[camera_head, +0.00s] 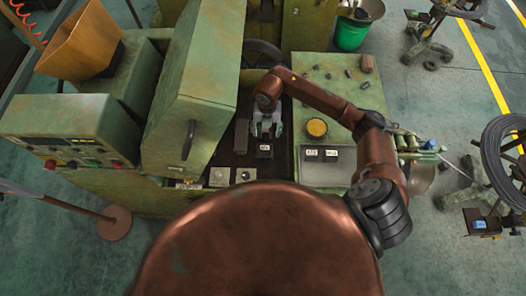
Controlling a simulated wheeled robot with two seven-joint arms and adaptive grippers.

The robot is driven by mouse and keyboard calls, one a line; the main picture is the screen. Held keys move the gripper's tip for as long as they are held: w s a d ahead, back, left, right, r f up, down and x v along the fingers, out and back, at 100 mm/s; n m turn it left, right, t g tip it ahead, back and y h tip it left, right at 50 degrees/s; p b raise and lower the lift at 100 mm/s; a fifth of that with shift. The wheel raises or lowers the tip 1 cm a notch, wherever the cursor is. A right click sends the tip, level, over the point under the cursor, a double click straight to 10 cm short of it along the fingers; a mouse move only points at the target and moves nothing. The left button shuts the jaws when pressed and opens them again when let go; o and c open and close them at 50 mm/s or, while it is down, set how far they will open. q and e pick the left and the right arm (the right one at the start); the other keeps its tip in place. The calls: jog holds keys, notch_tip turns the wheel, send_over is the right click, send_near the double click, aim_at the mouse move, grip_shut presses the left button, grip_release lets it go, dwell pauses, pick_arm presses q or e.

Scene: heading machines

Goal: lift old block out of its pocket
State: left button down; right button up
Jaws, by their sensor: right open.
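My right gripper (266,132) is open and points down into the dark recess of the green machine. A small dark block with a pale label (264,151) sits just in front of its fingers, toward the bottom of the picture. I cannot tell whether the fingers touch it or whether it is the old block. A brown-grey bar (241,135) stands left of the gripper. The pocket is not clearly visible; the gripper and wrist cover part of the recess. My left gripper is out of view.
The open green cover (196,95) walls the recess on the left. Two pale square plates (219,177) lie at the recess's front.

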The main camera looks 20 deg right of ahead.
jog(key=b, duration=0.4)
send_over(265, 147)
jog(key=f, duration=0.6)
jog(key=shift+d+f, duration=0.2)
jog(key=shift+f, duration=0.1)
jog(key=shift+a+f+p, duration=0.15)
jog(key=shift+f+p, duration=0.1)
jog(key=shift+f, duration=1.7)
jog(key=shift+a+f+p, duration=0.1)
jog(key=shift+f+p, duration=0.1)
jog(key=shift+f, duration=1.7)
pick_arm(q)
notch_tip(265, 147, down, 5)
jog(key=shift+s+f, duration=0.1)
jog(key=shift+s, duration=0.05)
pick_arm(e)
jog(key=shift+c, duration=0.4)
grip_shut()
jog(key=shift+r, duration=0.1)
